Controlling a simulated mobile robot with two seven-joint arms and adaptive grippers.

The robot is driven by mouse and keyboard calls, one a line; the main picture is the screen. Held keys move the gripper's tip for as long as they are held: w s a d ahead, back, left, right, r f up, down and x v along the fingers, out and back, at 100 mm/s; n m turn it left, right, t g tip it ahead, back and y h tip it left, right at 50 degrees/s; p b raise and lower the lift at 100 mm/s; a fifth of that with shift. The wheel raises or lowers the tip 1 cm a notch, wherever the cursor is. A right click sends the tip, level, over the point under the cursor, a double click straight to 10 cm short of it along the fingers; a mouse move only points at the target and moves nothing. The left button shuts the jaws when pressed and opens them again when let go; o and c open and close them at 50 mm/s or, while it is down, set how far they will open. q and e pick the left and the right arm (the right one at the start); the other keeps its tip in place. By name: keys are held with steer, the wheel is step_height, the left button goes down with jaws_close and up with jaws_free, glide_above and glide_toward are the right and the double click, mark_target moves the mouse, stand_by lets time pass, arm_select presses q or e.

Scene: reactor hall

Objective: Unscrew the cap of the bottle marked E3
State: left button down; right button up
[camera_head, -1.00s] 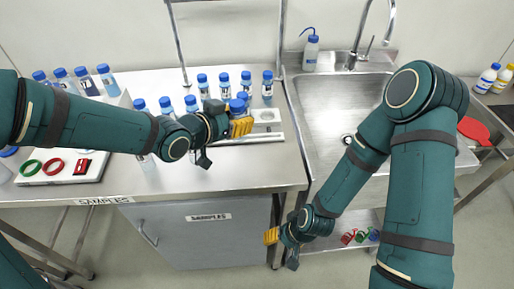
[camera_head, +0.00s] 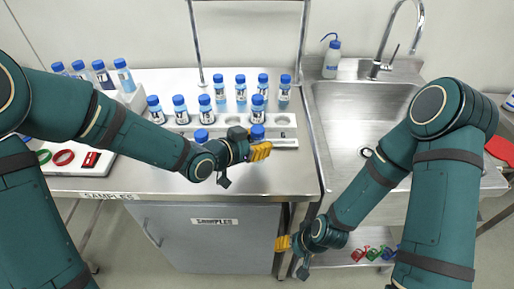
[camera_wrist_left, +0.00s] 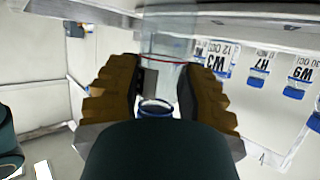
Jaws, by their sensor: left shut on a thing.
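My left gripper (camera_head: 260,151) is shut on a blue-capped bottle (camera_head: 257,132) in front of the bottle rack; its cap shows above the yellow fingers. In the left wrist view the fingers (camera_wrist_left: 157,92) close around clear glass, with a dark blue round part (camera_wrist_left: 155,108) between them. The held bottle's label is hidden, so I cannot tell whether it is E3. Another blue-capped bottle (camera_head: 201,136) stands behind my left forearm, mostly hidden. My right gripper (camera_head: 284,243) hangs low before the cabinet's right edge, apart from the bottles; its finger opening is unclear.
More bottles and a tray with coloured rings (camera_head: 64,157) are at the left. A sink (camera_head: 350,120) with a tap and a wash bottle (camera_head: 331,60) lies right. Bench front is fairly clear.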

arm_select(q)
steer(key=shift+f, duration=0.75)
steer(key=shift+r, duration=0.1)
steer(key=shift+f+b, duration=0.25)
steer(key=shift+b, duration=0.1)
steer(key=c, duration=0.6)
jaws_free()
steer(key=shift+r, duration=0.1)
